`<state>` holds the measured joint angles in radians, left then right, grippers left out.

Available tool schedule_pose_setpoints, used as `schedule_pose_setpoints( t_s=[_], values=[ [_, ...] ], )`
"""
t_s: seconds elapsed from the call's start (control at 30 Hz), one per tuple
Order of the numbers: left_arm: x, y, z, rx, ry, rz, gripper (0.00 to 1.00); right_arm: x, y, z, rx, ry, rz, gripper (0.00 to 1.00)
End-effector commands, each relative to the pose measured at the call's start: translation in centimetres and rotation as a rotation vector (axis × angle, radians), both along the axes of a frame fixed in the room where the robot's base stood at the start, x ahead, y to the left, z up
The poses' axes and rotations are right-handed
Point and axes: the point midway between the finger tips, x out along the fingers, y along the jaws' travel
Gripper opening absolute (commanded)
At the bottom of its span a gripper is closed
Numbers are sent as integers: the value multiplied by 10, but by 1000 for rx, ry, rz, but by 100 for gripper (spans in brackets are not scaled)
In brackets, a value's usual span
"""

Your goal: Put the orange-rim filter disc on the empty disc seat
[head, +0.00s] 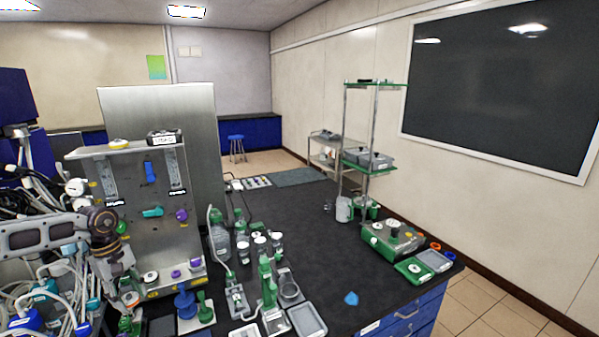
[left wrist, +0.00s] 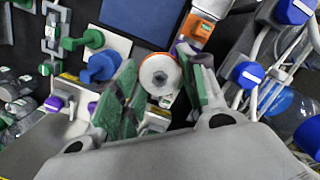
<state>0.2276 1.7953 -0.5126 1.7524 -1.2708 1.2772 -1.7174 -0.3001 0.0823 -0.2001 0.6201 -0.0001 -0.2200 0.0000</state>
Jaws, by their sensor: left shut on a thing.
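My left gripper (left wrist: 162,98) shows in the left wrist view, with green-padded fingers on both sides of the orange-rim filter disc (left wrist: 160,74). The disc has a white face with a small hub, and orange shows along its edge. The gripper is shut on it. In the head view my left gripper (head: 127,292) is low at the left, in front of the steel panel (head: 135,200), with a pale round face at its fingers. I cannot tell which spot is the empty disc seat. My right gripper is not in view.
Tubes and cables (head: 60,290) crowd the left. Blue and green fittings (head: 186,303) stand on a pale plate beside the panel. Bottles and green-topped holders (head: 268,280) fill the bench's middle front. A green device (head: 392,238) stands at the right. The dark bench (head: 320,250) is clear between them.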

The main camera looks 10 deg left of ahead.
Motion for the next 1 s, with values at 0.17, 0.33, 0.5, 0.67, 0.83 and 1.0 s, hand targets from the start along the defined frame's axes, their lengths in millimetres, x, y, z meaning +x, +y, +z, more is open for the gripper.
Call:
schedule_pose_setpoints(
  t_s=[0.17,0.33,0.5,0.67,0.83,1.0],
  values=[
    [5,-18,-20,-3,-1,-80,28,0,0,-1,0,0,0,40],
    [9,-35,-36,-3,-2,-154,28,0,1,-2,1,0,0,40],
    [14,-52,-51,-3,-2,-226,28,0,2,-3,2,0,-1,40],
    [19,-70,-64,-3,-3,-299,28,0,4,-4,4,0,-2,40],
    [24,-91,-77,-3,-3,-381,28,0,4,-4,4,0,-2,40],
    [30,-113,-89,-2,-3,-470,28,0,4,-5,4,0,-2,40]
  ],
)
